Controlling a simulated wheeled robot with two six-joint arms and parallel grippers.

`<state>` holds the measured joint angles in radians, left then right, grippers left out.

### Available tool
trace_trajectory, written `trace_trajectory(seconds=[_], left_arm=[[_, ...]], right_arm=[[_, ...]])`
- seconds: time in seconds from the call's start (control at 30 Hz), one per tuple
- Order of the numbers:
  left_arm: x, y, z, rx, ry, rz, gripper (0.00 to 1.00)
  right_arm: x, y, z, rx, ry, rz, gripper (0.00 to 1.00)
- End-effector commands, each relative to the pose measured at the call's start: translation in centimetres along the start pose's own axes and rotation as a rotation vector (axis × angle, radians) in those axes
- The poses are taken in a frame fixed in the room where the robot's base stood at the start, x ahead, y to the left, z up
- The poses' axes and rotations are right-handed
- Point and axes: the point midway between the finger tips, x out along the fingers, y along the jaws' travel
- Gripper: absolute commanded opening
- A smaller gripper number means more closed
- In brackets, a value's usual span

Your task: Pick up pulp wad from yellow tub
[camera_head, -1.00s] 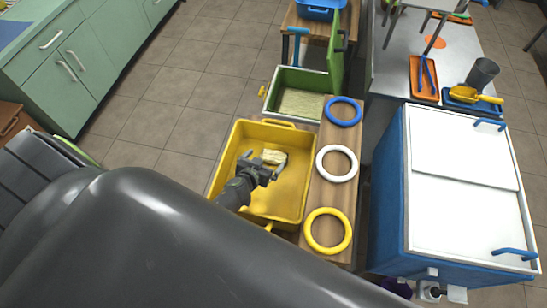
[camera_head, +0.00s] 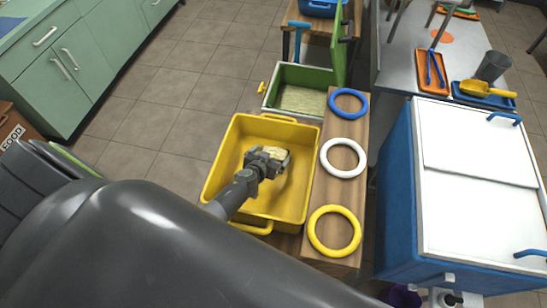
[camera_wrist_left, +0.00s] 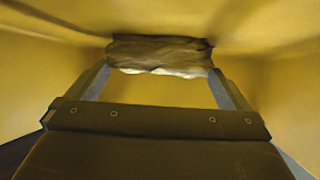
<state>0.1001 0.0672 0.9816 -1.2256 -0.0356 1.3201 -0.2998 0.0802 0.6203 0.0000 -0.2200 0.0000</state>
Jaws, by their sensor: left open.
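The yellow tub (camera_head: 229,170) stands in the middle of the head view, left of a wooden board with rings. A pale, crumpled pulp wad (camera_head: 272,151) is inside it, partly hidden by my left gripper (camera_head: 270,154). In the left wrist view the pulp wad (camera_wrist_left: 160,55) lies just at the tips of the open fingers of my left gripper (camera_wrist_left: 160,78), spanning the gap between them. Whether the fingers touch it I cannot tell. My right gripper is not in view.
A blue ring (camera_head: 348,103), a white ring (camera_head: 343,157) and a yellow ring (camera_head: 335,231) lie on the wooden board (camera_head: 316,187) beside the tub. A green box (camera_head: 268,97) stands behind the tub. A blue, white-topped chest (camera_head: 480,200) is at right.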

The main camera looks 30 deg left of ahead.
Motion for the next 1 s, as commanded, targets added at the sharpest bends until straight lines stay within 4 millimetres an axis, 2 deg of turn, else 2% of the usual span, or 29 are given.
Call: trace_trajectory(seconds=[0.1, 0.37, 0.6, 1.0], left_arm=[[0.95, -0.01, 0.12, 0.000, 0.000, 0.000, 1.00], [1.00, 0.00, -0.02, -0.001, 0.000, 0.000, 1.00], [0.99, 0.00, -0.01, -0.001, 0.000, 0.000, 0.69], [0.78, -0.03, -0.48, -0.001, 0.000, 0.000, 0.68]], right_arm=[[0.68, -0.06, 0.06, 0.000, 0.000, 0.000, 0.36], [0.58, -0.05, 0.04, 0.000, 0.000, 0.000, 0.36], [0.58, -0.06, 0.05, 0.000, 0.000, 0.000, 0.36], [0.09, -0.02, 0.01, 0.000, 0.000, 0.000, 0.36]])
